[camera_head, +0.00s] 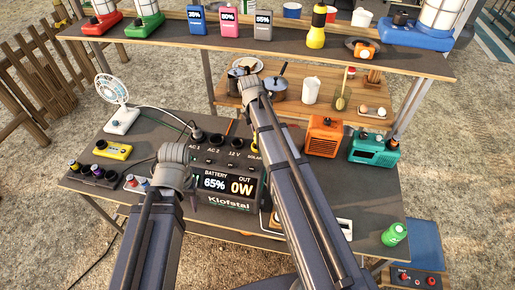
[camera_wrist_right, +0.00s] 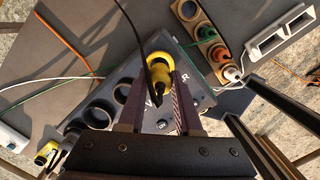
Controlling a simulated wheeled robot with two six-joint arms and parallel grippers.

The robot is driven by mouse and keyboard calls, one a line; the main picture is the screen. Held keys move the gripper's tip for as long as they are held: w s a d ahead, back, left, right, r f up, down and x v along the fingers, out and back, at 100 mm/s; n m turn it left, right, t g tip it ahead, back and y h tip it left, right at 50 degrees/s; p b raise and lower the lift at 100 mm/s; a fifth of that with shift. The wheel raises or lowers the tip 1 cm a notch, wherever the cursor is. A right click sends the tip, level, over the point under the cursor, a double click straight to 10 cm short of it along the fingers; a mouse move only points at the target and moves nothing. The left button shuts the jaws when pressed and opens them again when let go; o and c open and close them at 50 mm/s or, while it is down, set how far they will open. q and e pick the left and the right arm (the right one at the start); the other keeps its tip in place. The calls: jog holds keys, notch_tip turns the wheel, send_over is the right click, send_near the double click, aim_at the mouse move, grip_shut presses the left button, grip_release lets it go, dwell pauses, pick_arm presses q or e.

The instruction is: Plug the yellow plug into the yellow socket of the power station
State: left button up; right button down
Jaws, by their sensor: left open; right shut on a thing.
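The black power station (camera_head: 228,188) stands on the table, its screen reading 65% and 0W. My right gripper (camera_wrist_right: 157,88) is shut on the yellow plug (camera_wrist_right: 159,66), whose black cable loops up past it. In the head view my right arm hides that gripper; a bit of yellow (camera_head: 257,138) shows above the SOLAR label. The plug is over the station's right end; the yellow socket is not clearly seen, and I cannot tell whether the plug is seated. My left gripper (camera_head: 172,168) is open and empty, in front of the station's left side.
Black round sockets (camera_wrist_right: 97,114) lie beside the plug. A holder (camera_wrist_right: 207,38) with green, orange and white plugs is beyond it. A fan (camera_head: 117,105), a yellow box (camera_head: 112,150), orange (camera_head: 323,136) and teal (camera_head: 374,150) devices, and a green can (camera_head: 394,234) stand around.

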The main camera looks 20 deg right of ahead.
jog(key=shift+f, duration=0.25)
jog(key=shift+f+b, duration=1.35)
jog(key=shift+b, duration=0.2)
jog(key=c, duration=0.5)
grip_release()
jog(key=r+p, duration=0.5)
jog(key=a+r+p, duration=0.1)
jog(key=r+p, duration=0.2)
jog(key=shift+s, duration=0.15)
jog(key=shift+f, duration=0.1)
